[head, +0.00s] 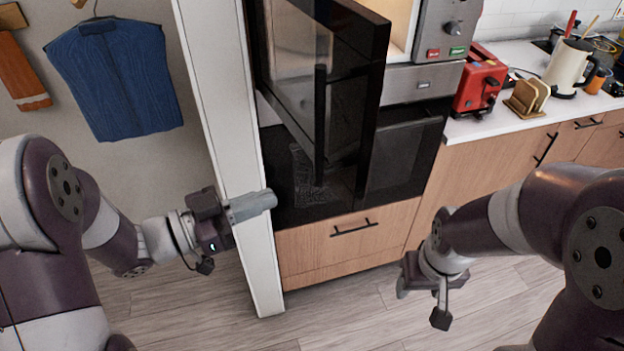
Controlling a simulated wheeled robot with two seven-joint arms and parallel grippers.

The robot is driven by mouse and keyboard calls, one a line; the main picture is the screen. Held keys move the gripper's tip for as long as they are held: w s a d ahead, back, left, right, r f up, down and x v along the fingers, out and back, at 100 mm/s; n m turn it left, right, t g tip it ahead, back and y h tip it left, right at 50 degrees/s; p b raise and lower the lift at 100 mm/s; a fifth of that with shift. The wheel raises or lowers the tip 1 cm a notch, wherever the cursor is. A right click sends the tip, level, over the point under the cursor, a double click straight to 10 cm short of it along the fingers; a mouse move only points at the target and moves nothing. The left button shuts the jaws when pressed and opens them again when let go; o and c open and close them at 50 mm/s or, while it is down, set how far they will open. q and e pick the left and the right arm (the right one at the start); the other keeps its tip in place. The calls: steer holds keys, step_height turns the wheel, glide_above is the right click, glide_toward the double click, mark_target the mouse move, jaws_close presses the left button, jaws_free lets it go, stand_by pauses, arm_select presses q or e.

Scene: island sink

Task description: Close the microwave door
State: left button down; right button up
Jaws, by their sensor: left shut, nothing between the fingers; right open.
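The microwave door (347,85) is a dark glass panel with a black frame and a vertical black handle (320,125). It stands open, swung out to the left in front of the cabinet. The microwave body (432,40) with its silver control panel and knob is behind it to the right, with part of its pale interior showing. My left gripper (268,200) is shut and empty, in front of the white cabinet side panel, below and left of the door, apart from it. My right gripper (421,304) is open and empty, low at the right, well below the door.
A black oven front (409,150) and a wooden drawer (345,240) sit below the microwave. A red toaster (480,82) and a white kettle (568,67) stand on the right counter. A blue shirt (117,78) hangs at left. The floor ahead is clear.

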mark_target(327, 177)
arm_select(q)
steer(key=p+x, duration=0.2)
steer(key=x, duration=0.7)
steer(key=shift+s, duration=0.15)
steer(key=shift+s+d, duration=0.1)
steer(key=shift+d, duration=0.1)
arm_select(e)
steer(key=r, duration=0.2)
steer(key=shift+s+r, duration=0.3)
steer(key=shift+r, duration=0.05)
arm_select(q)
steer(key=shift+w, duration=0.2)
arm_select(e)
steer(key=shift+w, duration=0.1)
